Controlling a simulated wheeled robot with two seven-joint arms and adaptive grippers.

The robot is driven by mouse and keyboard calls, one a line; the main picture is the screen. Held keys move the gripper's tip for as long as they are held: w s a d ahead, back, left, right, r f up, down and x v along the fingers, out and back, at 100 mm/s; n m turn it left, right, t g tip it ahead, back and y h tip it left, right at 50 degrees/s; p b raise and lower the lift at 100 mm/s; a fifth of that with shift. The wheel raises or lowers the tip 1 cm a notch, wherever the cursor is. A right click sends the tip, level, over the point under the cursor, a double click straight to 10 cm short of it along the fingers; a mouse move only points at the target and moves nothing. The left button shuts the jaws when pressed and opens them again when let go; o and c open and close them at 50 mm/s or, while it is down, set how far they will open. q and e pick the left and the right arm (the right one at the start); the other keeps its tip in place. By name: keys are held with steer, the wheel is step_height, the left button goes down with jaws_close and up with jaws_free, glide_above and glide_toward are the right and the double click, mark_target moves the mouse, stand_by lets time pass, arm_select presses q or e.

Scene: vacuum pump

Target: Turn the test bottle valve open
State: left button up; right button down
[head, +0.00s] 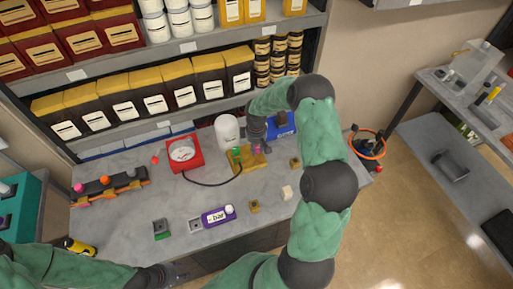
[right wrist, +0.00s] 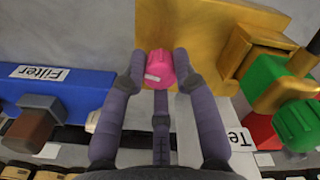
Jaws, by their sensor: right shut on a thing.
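A brass valve block (head: 247,162) stands at the back of the table beside a white bottle (head: 227,132). It carries a pink knob (head: 257,149) and a green knob (head: 236,153). In the right wrist view, my right gripper (right wrist: 164,68) has its fingers around the pink knob (right wrist: 160,66) and is shut on it. The green knob (right wrist: 297,124) is to the right there, and a label partly hidden by a finger begins with "Te". My left gripper (head: 180,273) is low over the table's front edge, away from the valves; its finger opening is unclear.
A red gauge (head: 183,153) with a black hose stands left of the bottle. A blue block labelled "Filter" (right wrist: 62,92) is beside the brass block. A purple "bar" device (head: 217,216) and small blocks lie in front. Shelves (head: 185,45) rise behind.

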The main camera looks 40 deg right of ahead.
steer(key=shift+w+r+n, duration=0.2)
steer(key=shift+w+n, duration=0.1)
steer(key=shift+n, duration=0.8)
steer(key=c, duration=1)
jaws_free()
steer(key=shift+o, duration=0.2)
steer(key=shift+a+f, duration=0.1)
steer(key=shift+a, duration=0.05)
steer(key=shift+s, duration=0.1)
step_height(320, 180, up, 12)
